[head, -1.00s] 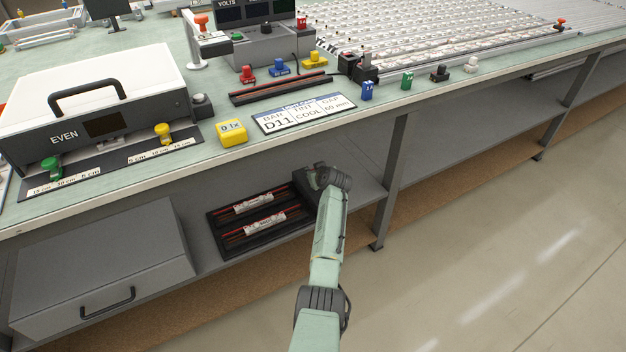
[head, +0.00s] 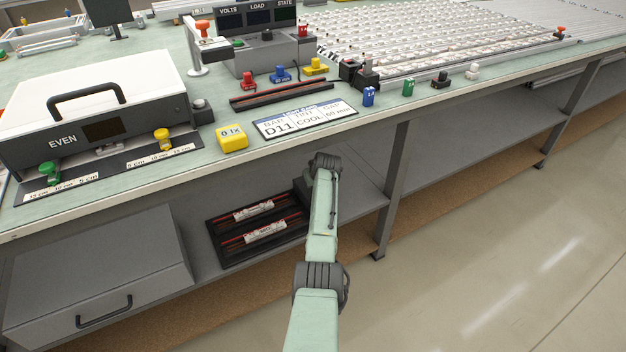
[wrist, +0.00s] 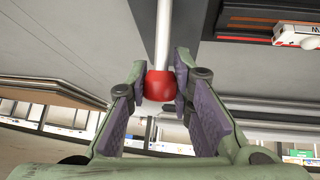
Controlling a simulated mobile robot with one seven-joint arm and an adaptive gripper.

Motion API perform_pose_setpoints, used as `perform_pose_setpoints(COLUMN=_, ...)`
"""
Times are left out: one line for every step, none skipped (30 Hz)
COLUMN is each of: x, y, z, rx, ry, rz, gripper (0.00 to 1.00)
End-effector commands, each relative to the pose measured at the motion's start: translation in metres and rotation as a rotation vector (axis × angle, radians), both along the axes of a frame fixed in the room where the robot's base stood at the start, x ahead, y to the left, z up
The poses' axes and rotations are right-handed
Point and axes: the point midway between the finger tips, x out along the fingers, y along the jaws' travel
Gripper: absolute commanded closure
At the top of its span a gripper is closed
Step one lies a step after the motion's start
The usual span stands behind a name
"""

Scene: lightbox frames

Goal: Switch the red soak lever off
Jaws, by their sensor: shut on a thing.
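The red soak lever shows in the wrist view as a red knob (wrist: 158,90) on the end of a pale straight rod (wrist: 163,35). My gripper (wrist: 160,75) has one finger on each side of the knob and is shut on it. In the head view my arm reaches in under the front edge of the bench (head: 290,150). There my gripper and the lever are hidden behind my arm and the bench top, so the lever's position cannot be read from that view.
A dark tray (head: 217,245) with wrapped rods lies on the lower shelf left of my arm. A grey drawer box (head: 100,270) stands further left. A bench leg (head: 393,190) is close on the right. The floor at the right is clear.

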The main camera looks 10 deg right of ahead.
Motion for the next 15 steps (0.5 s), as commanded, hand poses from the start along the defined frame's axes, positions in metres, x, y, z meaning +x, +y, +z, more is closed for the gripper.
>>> perform_pose_setpoints(x=0.0001, y=0.0013, z=-0.0005, rx=0.000, ry=0.000, rz=0.001, gripper=0.79)
perform_pose_setpoints(x=0.0001, y=0.0013, z=-0.0005, rx=0.000, ry=0.000, rz=0.001, gripper=0.77)
perform_pose_setpoints(x=0.0002, y=0.0012, z=-0.0005, rx=0.000, ry=0.000, rz=0.001, gripper=0.74)
perform_pose_setpoints(x=0.0001, y=0.0012, z=-0.0004, rx=0.000, ry=0.000, rz=0.001, gripper=0.72)
perform_pose_setpoints(x=0.0002, y=0.0011, z=-0.0003, rx=0.000, ry=0.000, rz=0.001, gripper=0.70)
perform_pose_setpoints(x=0.0001, y=0.0010, z=-0.0004, rx=0.000, ry=-0.001, rz=0.002, gripper=0.67)
perform_pose_setpoints(x=0.0002, y=0.0009, z=-0.0002, rx=0.000, ry=-0.001, rz=0.002, gripper=0.65)
perform_pose_setpoints(x=0.0002, y=0.0008, z=-0.0002, rx=0.000, ry=-0.001, rz=0.002, gripper=0.63)
perform_pose_setpoints(x=0.0001, y=0.0007, z=-0.0001, rx=0.000, ry=-0.001, rz=0.002, gripper=0.61)
perform_pose_setpoints(x=0.0002, y=0.0007, z=0.0000, rx=0.000, ry=-0.001, rz=0.002, gripper=0.59)
perform_pose_setpoints(x=0.0002, y=0.0007, z=0.0000, rx=0.000, ry=-0.001, rz=0.001, gripper=0.57)
perform_pose_setpoints(x=0.0002, y=0.0006, z=0.0001, rx=0.000, ry=-0.001, rz=0.001, gripper=0.57)
perform_pose_setpoints(x=0.0002, y=0.0005, z=0.0001, rx=0.000, ry=-0.001, rz=0.001, gripper=0.57)
perform_pose_setpoints(x=0.0002, y=0.0005, z=0.0001, rx=0.000, ry=-0.001, rz=0.001, gripper=0.57)
perform_pose_setpoints(x=0.0002, y=0.0005, z=0.0001, rx=0.000, ry=-0.001, rz=0.001, gripper=0.57)
